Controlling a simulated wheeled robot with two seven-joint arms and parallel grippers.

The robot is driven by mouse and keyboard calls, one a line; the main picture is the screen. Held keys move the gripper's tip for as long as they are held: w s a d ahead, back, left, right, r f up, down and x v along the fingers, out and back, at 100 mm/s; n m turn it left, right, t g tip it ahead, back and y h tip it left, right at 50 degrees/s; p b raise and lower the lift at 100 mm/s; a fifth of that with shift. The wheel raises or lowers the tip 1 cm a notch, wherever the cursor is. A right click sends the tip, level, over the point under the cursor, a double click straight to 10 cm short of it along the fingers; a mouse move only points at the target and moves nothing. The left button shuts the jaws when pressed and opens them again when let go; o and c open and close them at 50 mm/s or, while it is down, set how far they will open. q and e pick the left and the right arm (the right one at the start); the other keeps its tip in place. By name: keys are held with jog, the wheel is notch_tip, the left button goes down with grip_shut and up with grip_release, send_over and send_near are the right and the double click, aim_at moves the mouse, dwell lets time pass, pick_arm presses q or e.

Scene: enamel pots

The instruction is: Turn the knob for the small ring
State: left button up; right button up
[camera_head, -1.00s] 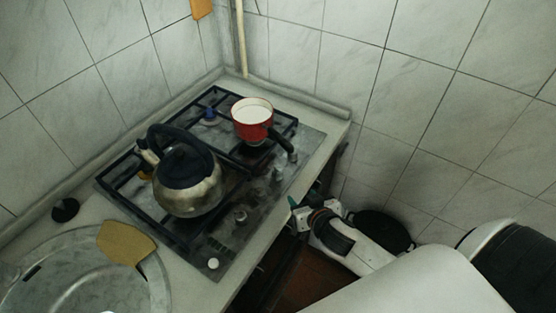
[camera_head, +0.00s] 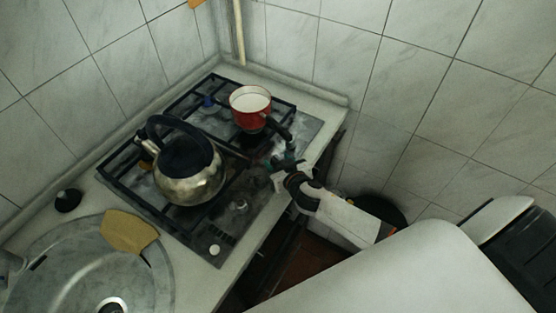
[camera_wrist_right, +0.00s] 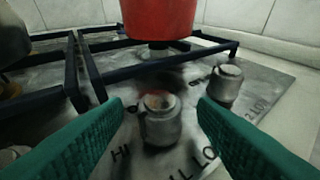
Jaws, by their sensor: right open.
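My right gripper (camera_head: 278,166) is over the right edge of the hob (camera_head: 232,228), by the knob row. In the right wrist view its teal fingers (camera_wrist_right: 160,103) are open, one on each side of a grey metal knob (camera_wrist_right: 160,125), with gaps showing. A second knob (camera_wrist_right: 225,84) stands farther right, outside the fingers. In the head view the gripper hides the knobs beneath it; nearer knobs (camera_head: 240,205) and (camera_head: 214,249) show. The markings do not tell me which knob serves the small ring. My left gripper is out of view.
A red pot (camera_head: 250,112) with white inside stands on the far right grate, its dark handle reaching toward my gripper. A steel kettle (camera_head: 186,178) stands on the near grate. A sink (camera_head: 60,268) with a tan board (camera_head: 129,232) lies at left. Tiled walls close the back.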

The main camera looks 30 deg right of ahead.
jog(key=shift+w+f, duration=0.2)
jog(key=shift+w, duration=0.2)
jog(key=c, duration=1)
